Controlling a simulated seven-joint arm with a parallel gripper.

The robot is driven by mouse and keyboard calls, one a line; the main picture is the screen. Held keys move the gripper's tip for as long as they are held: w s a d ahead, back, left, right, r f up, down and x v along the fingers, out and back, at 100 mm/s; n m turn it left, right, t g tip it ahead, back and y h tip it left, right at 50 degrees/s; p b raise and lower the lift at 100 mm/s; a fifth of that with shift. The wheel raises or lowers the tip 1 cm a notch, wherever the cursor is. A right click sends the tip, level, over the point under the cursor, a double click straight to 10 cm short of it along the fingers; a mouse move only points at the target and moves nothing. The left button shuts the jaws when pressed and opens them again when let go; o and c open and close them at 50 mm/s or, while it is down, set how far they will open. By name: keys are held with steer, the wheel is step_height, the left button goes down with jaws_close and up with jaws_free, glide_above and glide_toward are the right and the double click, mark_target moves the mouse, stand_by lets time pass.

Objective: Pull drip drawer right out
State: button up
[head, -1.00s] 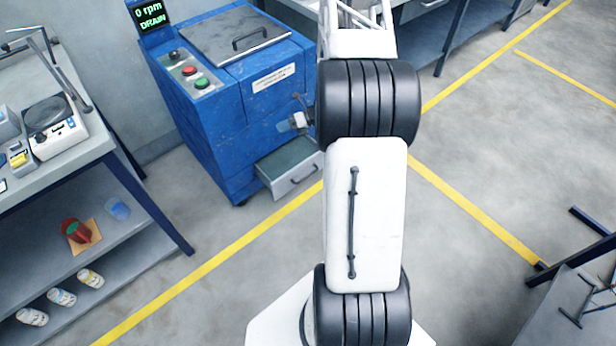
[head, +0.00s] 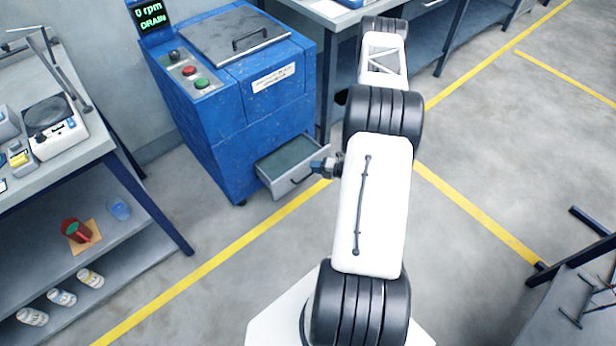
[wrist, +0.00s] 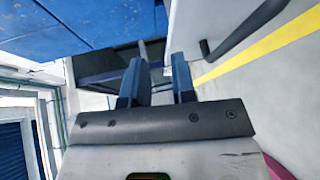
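The drip drawer (head: 287,186) sits low in the blue machine (head: 213,129) in the head view. It is partly out, with its greenish inside and grey front showing. My gripper (head: 318,166) is beside the drawer's right front corner. In the wrist view my two blue fingers (wrist: 156,72) stand apart with a gap between them. Nothing is clearly held. Whether a finger touches the drawer I cannot tell. The blue machine also shows at the top left of the wrist view (wrist: 70,28).
A workbench (head: 100,146) with a scale stands left. The floor (head: 235,285) in front of the machine is clear, with yellow lines.

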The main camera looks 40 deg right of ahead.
mark_target(308, 176)
steer(key=s+d+f+m+t+h, duration=0.1)
steer(key=s+f+m+h, duration=0.1)
steer(key=f, duration=0.5)
steer(key=shift+s+f+m, duration=0.25)
steer(key=shift+s+m, duration=0.55)
steer(key=shift+s, duration=0.15)
steer(key=shift+x, duration=3.85)
steer(key=shift+d, duration=0.1)
jaws_close()
